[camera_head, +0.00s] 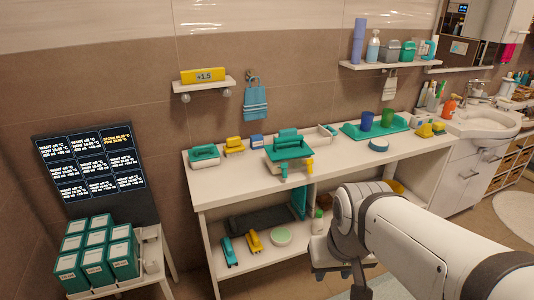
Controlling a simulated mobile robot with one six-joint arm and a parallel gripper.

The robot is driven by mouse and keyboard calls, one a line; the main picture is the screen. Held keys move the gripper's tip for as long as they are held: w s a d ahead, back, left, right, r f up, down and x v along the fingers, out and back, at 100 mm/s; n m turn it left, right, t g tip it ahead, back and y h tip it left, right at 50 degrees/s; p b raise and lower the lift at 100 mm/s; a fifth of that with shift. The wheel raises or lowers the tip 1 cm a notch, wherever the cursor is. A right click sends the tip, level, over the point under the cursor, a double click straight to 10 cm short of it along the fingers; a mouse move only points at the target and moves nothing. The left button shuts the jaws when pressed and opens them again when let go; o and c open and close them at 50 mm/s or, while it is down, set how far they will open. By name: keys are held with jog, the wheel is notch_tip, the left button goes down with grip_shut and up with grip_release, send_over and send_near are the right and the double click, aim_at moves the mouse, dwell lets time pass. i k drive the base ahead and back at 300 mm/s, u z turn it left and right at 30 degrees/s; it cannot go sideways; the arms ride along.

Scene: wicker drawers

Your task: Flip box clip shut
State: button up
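A box with a teal lid (288,148) and a pale body stands on the white counter (235,185), near its front edge. A yellow clip (310,166) hangs at its front right, and a teal clip (284,172) shows at its front left. The picture is too small to tell whether either clip is latched. My gripper (345,280) is at the lower middle, below and right of the box and well apart from it. My arm hides part of it, and its fingers do not show clearly. I see nothing held in it.
A smaller teal-lidded box (204,155) and yellow items (234,145) stand left on the counter. A teal tray (352,131) with cups is to the right. The lower shelf (270,260) holds several items. A side table with teal boxes (94,257) is at left.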

aim_at(284, 166)
jog(key=u, duration=0.05)
jog(key=i, duration=1)
